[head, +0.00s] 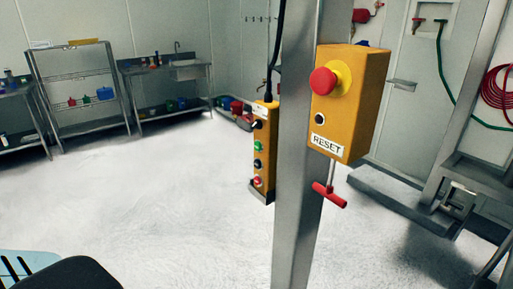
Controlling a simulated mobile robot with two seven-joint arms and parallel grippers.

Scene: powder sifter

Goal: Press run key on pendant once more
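The pendant (264,151) is a narrow yellow-orange box with a black cable at its top. It hangs upright at the left side of a steel post, in a small metal holder at its bottom. Its front has a column of buttons: a dark one at the top, a green button (258,147), another dark one (257,163) and a red one (257,181). The labels are too small to read, so I cannot tell which key is run. Neither of my grippers is in view, and nothing is seen touching the pendant.
The steel post (297,180) stands in front of me. A yellow box (354,112) with a red emergency button (323,81) and a RESET label is on its right, with a red T-handle (329,195) below. Steel shelving (80,85) stands far left. The floor between is clear.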

